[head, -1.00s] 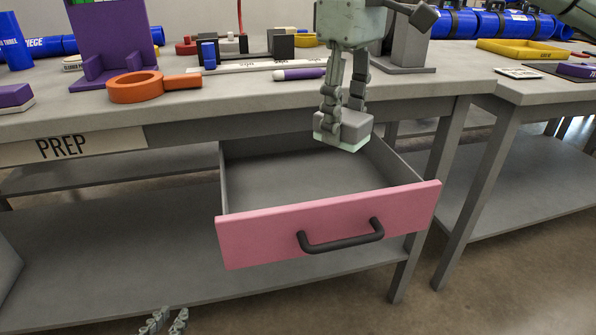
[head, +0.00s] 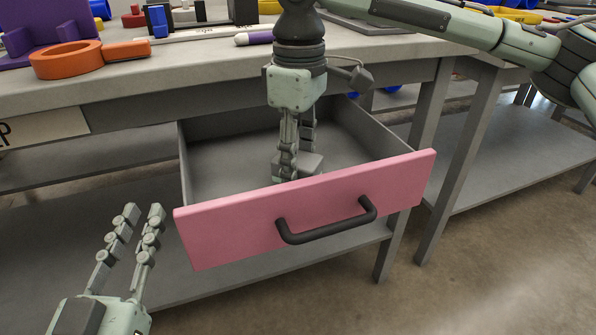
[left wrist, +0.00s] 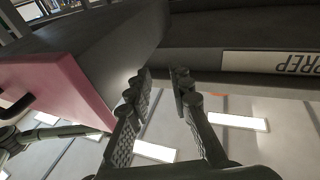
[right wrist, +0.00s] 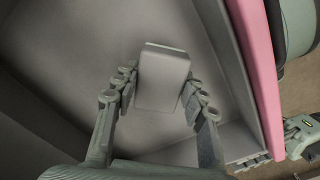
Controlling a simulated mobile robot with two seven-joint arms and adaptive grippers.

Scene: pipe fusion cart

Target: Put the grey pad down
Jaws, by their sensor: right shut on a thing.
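The grey pad (right wrist: 163,78) is a small light-grey block between the fingers of my right gripper (right wrist: 160,92), which is shut on it. In the head view the right gripper (head: 298,160) reaches down inside the open drawer (head: 225,165), with the pad (head: 308,163) low near the drawer floor, behind the pink front (head: 310,212). I cannot tell whether the pad touches the floor. My left gripper (head: 139,212) is open and empty, in front of and left of the drawer. In the left wrist view its fingers (left wrist: 160,85) are apart with nothing between them.
The drawer is otherwise empty, with grey side walls around the gripper. Its pink front has a dark handle (head: 328,222). The workbench (head: 200,65) above holds an orange ring tool (head: 66,58), a purple stand (head: 45,25) and a purple-capped marker (head: 254,38).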

